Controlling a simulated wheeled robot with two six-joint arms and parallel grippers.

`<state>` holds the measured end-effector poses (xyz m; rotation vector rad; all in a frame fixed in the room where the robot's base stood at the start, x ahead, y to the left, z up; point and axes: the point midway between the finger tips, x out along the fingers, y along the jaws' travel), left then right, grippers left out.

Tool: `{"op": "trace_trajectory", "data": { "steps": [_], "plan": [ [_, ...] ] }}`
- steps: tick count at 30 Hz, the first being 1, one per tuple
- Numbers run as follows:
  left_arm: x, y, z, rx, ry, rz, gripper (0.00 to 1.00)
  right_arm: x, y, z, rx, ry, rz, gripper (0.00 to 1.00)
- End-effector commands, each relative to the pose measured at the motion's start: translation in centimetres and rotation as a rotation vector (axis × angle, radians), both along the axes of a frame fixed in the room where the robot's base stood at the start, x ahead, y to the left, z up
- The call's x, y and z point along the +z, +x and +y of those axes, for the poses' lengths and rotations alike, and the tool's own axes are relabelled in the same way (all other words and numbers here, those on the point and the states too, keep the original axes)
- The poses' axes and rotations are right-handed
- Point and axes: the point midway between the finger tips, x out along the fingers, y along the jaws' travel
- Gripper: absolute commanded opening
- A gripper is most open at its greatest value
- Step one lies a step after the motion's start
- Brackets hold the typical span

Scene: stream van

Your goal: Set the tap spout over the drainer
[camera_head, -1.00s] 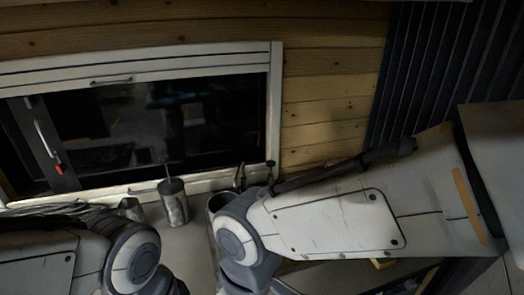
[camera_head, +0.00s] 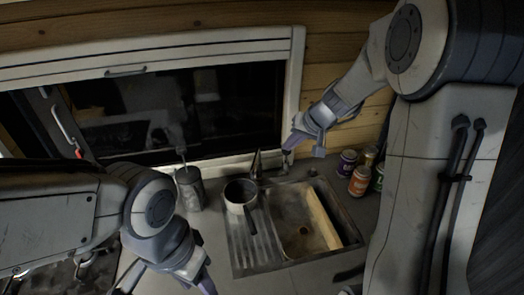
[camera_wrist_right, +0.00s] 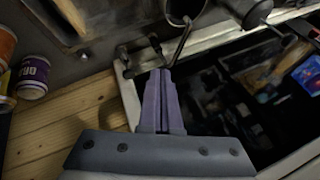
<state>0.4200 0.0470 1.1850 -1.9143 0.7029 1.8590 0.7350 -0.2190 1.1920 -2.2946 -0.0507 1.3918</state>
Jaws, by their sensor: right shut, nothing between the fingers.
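The tap (camera_head: 256,164) stands at the back edge of the sink, near where the drainer and basin meet. In the right wrist view a slim dark bar, which looks like the tap spout (camera_wrist_right: 182,42), runs from near my fingertips toward the pot. The ribbed metal drainer (camera_head: 251,258) is left of the basin. My right gripper (camera_head: 287,158) is shut and empty, just right of the tap by the window sill. Its purple fingers (camera_wrist_right: 160,76) end close beside the tap parts; I cannot tell if they touch. My left gripper (camera_head: 204,284) is low at the bottom edge, partly cut off.
A pot (camera_head: 238,194) with a dark handle stands on the drainer. A board (camera_head: 321,218) lies across the basin (camera_head: 288,232). A grey canister (camera_head: 189,188) stands left of the pot. Several cans, including an orange one (camera_head: 359,181), stand right of the sink. The window (camera_head: 170,108) is behind.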

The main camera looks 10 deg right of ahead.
Motion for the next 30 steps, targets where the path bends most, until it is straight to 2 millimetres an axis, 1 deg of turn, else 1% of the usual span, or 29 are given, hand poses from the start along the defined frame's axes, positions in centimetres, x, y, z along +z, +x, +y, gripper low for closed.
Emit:
{"op": "trace_trajectory", "data": {
  "steps": [2, 5, 12, 17, 18, 22, 26, 30],
  "plan": [
    [0.1, 0.0, 0.0, 0.000, 0.000, 0.000, 0.50, -0.5, 0.5, -0.2, -0.007, 0.001, -0.003, 0.00],
    [0.3, 0.0, 0.0, 0.000, 0.000, 0.000, 0.50, -1.6, 1.1, 0.3, -0.005, 0.001, 0.001, 0.00],
    [0.6, 0.0, 0.0, -0.001, 0.000, 0.000, 0.50, -6.0, 3.5, 1.8, -0.003, 0.002, 0.003, 0.00],
    [0.7, 0.0, 0.0, -0.001, 0.000, 0.000, 0.50, -8.7, 5.1, 2.6, -0.004, 0.000, 0.003, 0.00],
    [1.5, 0.0, 0.0, -0.002, 0.001, 0.001, 0.50, -8.1, 5.4, 3.4, 0.000, 0.001, 0.000, 0.00],
    [2.2, 0.0, 0.0, -0.004, 0.000, 0.000, 0.50, -8.5, 6.0, 5.0, 0.000, 0.000, -0.001, 0.00],
    [2.5, 0.0, 0.0, -0.004, 0.000, 0.000, 0.50, -8.8, 6.4, 5.8, -0.002, -0.001, -0.001, 0.00],
    [2.5, 0.0, 0.0, -0.005, 0.000, 0.000, 0.50, -9.0, 6.5, 6.1, -0.003, 0.000, -0.002, 0.00]
  ]
}}
